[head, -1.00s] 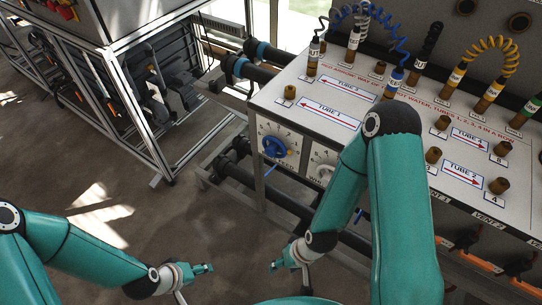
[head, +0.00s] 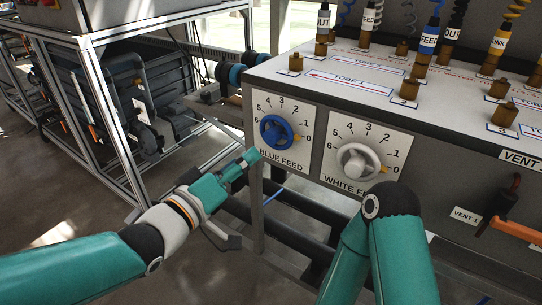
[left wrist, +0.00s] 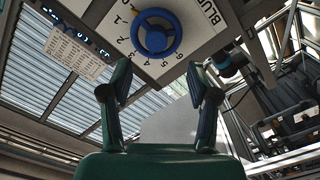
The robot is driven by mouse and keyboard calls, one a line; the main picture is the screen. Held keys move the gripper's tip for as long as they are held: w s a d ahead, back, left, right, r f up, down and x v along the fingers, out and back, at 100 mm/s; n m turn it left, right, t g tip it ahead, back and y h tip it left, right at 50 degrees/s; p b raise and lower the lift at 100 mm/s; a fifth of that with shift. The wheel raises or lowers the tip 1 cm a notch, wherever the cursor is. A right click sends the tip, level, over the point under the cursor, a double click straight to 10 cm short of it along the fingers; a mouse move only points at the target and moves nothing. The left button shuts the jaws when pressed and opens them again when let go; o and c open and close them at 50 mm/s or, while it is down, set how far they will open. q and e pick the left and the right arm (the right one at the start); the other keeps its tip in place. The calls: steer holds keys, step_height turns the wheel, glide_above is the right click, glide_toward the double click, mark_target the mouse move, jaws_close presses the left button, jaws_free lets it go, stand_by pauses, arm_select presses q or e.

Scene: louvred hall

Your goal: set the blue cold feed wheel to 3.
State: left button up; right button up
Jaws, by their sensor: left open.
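The blue feed wheel (head: 276,132) is a round blue handwheel on a white dial plate labelled BLUE FEED, numbered 0 to 6, on the panel front. A small yellow mark at its right edge sits by the 0. My left gripper (head: 250,158) is just left of and below the dial, apart from the wheel. The left wrist view shows its two fingers (left wrist: 158,82) spread and empty, with the blue wheel (left wrist: 156,35) beyond them, the dial appearing rotated. My right arm shows at the lower right of the head view; its gripper is out of frame.
The white feed wheel (head: 357,160) sits right of the blue one, above my right arm's elbow. Brown fittings and hose plugs stand on the panel top (head: 345,75). Dark pipes (head: 290,220) run below the panel. A framed rack (head: 110,110) stands at left.

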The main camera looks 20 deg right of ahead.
mark_target(270, 137)
arm_select(q)
steer(key=x, duration=0.2)
steer(key=p+x, duration=0.1)
steer(key=x, duration=0.2)
steer(key=p+x, duration=0.1)
steer(key=x, duration=0.2)
steer(key=shift+d+r, duration=0.25)
steer(key=shift+a, duration=0.1)
steer(key=shift+w+d, duration=0.4)
steer(key=shift+d, duration=0.15)
steer(key=shift+w+d, duration=0.1)
steer(key=shift+o, duration=0.7)
steer(key=shift+s+r, duration=0.2)
steer(key=shift+r, duration=0.1)
jaws_close()
